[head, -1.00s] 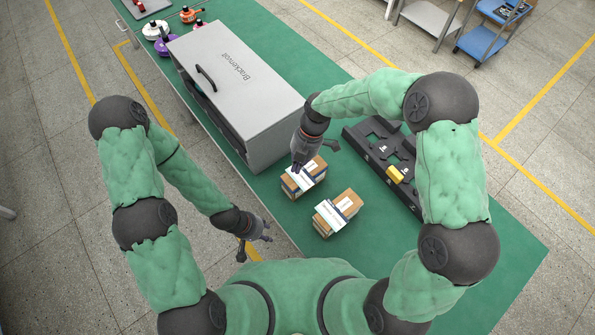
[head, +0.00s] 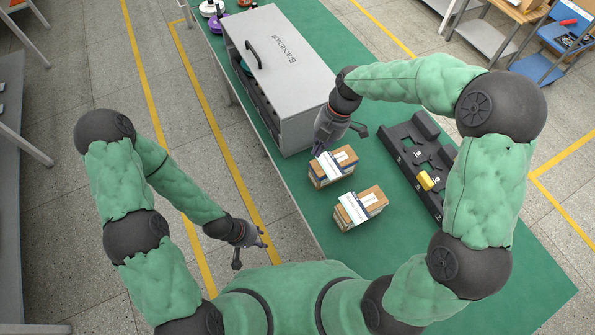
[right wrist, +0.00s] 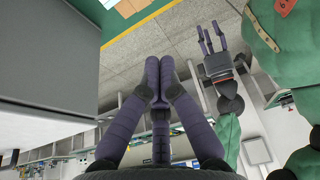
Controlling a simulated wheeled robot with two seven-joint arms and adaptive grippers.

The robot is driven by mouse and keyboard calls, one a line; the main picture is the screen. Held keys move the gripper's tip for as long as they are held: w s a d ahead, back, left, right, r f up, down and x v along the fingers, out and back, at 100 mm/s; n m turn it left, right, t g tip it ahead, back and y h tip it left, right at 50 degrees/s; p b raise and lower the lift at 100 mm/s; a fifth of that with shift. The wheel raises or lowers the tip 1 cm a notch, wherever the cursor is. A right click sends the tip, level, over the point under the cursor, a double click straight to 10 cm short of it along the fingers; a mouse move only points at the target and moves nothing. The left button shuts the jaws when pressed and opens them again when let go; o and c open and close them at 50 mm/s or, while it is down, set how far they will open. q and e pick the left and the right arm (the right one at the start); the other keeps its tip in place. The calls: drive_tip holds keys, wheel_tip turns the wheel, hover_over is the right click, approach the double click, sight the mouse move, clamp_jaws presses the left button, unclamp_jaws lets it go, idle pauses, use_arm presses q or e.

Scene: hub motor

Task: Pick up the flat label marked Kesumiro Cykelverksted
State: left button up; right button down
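Two small stacks of brown boxes stand on the green table, a far stack (head: 345,172) and a near stack (head: 374,208). A flat white label (head: 328,165) lies on the far stack, and another white label (head: 353,209) lies on the near one. Their print is too small to read. My right gripper (head: 340,141) is above and just left of the far stack, fingers spread, with nothing seen in it. In the right wrist view its fingers (right wrist: 160,65) are empty. My left gripper (head: 250,252) is open and empty, beside the table's left edge; it also shows in the right wrist view (right wrist: 210,38).
A grey Brackensat cabinet (head: 290,65) stands behind the stacks. A black tray (head: 405,150) with a yellow part (head: 425,181) lies to the right. The green table (head: 490,260) is bare at the front right. A blue cart (head: 540,68) stands far right.

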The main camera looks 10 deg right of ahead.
sight(341, 156)
drive_tip(key=shift+w+d+f+b, duration=0.1)
drive_tip(key=shift+f+b, duration=0.35)
drive_tip(key=shift+f, duration=1.95)
drive_tip(key=shift+w+d+f+b, duration=0.1)
drive_tip(key=shift+f+b, duration=0.3)
drive_tip(key=shift+f, duration=1.95)
drive_tip(key=shift+d, duration=0.1)
drive_tip(key=w+d, duration=0.1)
drive_tip(key=d, duration=0.2)
drive_tip(key=w+d, duration=0.2)
drive_tip(key=d, duration=0.1)
drive_tip(key=w+d, duration=0.1)
drive_tip(key=d, duration=0.2)
drive_tip(key=shift+w+d+b, duration=0.15)
drive_tip(key=shift+d+b, duration=0.2)
drive_tip(key=shift+a, duration=0.15)
